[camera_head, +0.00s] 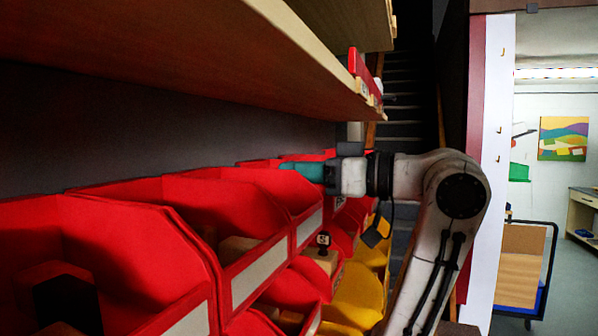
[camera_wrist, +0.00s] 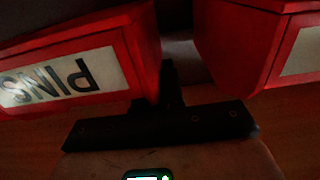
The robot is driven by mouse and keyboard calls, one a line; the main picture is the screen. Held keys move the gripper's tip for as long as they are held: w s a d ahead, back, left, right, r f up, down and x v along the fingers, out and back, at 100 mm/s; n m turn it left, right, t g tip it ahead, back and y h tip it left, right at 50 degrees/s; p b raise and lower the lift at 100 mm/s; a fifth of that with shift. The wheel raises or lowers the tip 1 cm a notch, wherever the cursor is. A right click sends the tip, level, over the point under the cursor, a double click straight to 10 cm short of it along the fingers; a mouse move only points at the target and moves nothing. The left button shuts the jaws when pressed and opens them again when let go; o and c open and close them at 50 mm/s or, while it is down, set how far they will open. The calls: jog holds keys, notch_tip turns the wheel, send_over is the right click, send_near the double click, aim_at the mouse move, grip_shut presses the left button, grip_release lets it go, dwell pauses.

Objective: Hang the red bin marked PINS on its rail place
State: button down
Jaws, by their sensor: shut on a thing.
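The red bin marked PINS (camera_wrist: 136,50) fills the left of the wrist view, its white label (camera_wrist: 48,83) upside down in the picture. My gripper (camera_head: 288,168) reaches left into the red bins at the far end of the upper row in the head view, its teal fingers at their top rims. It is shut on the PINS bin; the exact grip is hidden. Its dark body (camera_wrist: 165,118) shows low in the wrist view. In the head view I cannot tell for certain which red bin is PINS. Whether it sits on the rail is not visible.
Another red bin (camera_wrist: 242,45) is at the right in the wrist view, across a narrow gap. Red bins (camera_head: 130,250) line the left in the head view, with yellow bins (camera_head: 355,295) below. A wooden shelf (camera_head: 200,65) overhangs them. Stairs (camera_head: 405,90) are behind.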

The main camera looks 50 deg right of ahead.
jog(key=shift+r+p, duration=1.05)
jog(key=shift+r, duration=0.1)
dwell(1.5)
jog(key=shift+p+v, duration=0.3)
jog(key=shift+v, duration=1.25)
dwell(1.5)
jog(key=p+v, duration=0.2)
jog(key=v, duration=1.5)
dwell(1.6)
